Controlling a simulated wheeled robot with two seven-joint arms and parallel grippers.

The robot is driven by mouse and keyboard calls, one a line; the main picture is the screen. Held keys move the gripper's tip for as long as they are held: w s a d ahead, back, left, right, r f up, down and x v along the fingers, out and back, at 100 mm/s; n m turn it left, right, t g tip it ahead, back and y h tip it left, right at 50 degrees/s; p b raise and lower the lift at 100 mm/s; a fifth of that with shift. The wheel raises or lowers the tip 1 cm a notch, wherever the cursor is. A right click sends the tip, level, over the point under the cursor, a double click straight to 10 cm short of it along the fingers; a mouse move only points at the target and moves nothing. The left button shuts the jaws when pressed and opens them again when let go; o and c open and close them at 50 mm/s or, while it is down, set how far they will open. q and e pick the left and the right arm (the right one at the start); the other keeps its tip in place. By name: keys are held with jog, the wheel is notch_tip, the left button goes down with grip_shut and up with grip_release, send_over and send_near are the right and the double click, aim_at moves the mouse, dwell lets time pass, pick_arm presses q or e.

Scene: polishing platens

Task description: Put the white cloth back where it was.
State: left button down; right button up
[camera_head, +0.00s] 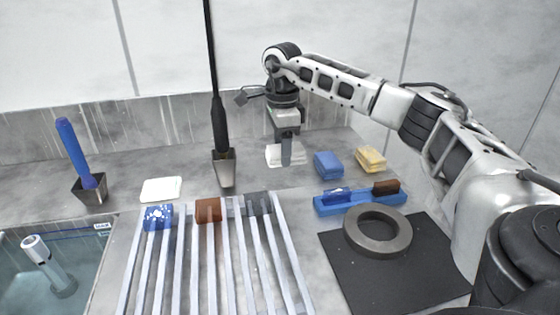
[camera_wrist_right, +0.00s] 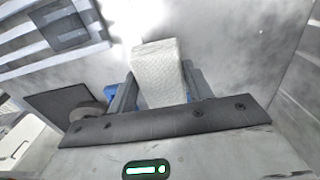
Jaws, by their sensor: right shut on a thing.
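A white cloth (camera_head: 273,157) is at the tip of my right gripper (camera_head: 286,156), near the back of the counter. In the right wrist view the cloth (camera_wrist_right: 159,72) lies between the two fingers (camera_wrist_right: 160,90) of that gripper, which is shut on it. Whether the cloth touches the counter I cannot tell. A second flat white piece (camera_head: 161,189) lies on the counter at the left. A folded blue cloth (camera_head: 328,164) and a folded yellow cloth (camera_head: 370,159) lie to the right of the gripper. My left gripper is not in view.
A black-handled tool (camera_head: 221,140) stands upright left of the gripper. A slatted rack (camera_head: 182,262) bears blue, brown and grey blocks.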

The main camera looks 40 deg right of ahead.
aim_at(280, 176)
jog(key=w+f, duration=0.1)
jog(key=w+d+f, duration=0.1)
jog(key=f, duration=0.1)
jog(key=shift+w+d, duration=0.1)
jog(key=shift+d, duration=0.05)
jog(key=shift+f, duration=1.55)
jog(key=shift+f, duration=0.15)
jog(key=o, duration=1)
jog(key=shift+c, duration=0.2)
notch_tip(280, 176, up, 12)
jog(key=shift+r, duration=0.2)
